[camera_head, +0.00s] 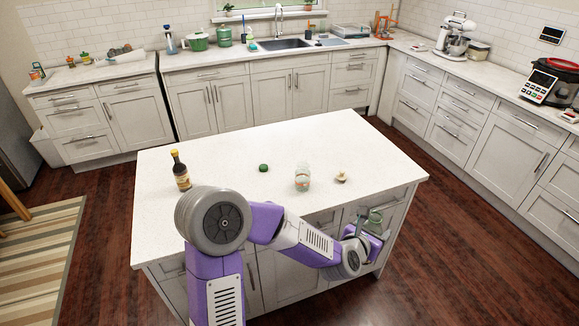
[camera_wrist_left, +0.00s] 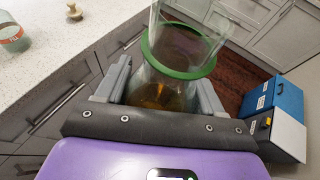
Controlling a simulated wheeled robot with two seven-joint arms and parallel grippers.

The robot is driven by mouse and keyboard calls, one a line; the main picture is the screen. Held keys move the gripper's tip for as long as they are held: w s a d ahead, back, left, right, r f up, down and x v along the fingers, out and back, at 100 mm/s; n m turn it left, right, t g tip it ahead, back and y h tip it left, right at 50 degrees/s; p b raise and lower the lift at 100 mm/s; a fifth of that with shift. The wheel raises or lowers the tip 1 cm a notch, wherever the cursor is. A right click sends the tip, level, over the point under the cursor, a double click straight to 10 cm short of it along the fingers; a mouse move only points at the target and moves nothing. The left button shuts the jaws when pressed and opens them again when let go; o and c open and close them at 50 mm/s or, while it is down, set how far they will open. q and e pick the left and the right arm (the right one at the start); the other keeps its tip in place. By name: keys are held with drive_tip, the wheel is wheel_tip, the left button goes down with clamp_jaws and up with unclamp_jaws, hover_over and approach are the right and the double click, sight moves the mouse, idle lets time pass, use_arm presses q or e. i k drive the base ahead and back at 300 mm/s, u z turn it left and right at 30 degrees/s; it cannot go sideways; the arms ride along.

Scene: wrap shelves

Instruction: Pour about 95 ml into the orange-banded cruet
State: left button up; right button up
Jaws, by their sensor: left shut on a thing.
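My left gripper (camera_head: 377,232) is shut on a clear glass vessel with a green band (camera_wrist_left: 190,68). The vessel holds a little amber liquid at its bottom and looks tilted in the head view, just past the island's right front edge. A small clear glass vessel (camera_head: 302,178) with a reddish-orange marking stands on the island. It appears to be the orange-banded cruet, and it also shows at the left edge of the left wrist view (camera_wrist_left: 13,36). The held vessel is apart from it, to its right. My right gripper is in neither view.
On the white island top (camera_head: 230,150) stand a dark bottle with a yellow label (camera_head: 181,170), a small green object (camera_head: 263,168) and a pale knobbed stopper (camera_head: 341,177). The island's far right is clear. My left arm crosses its front edge.

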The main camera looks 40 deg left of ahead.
sight(302, 174)
drive_tip(key=u, duration=0.9)
drive_tip(key=i, duration=0.5)
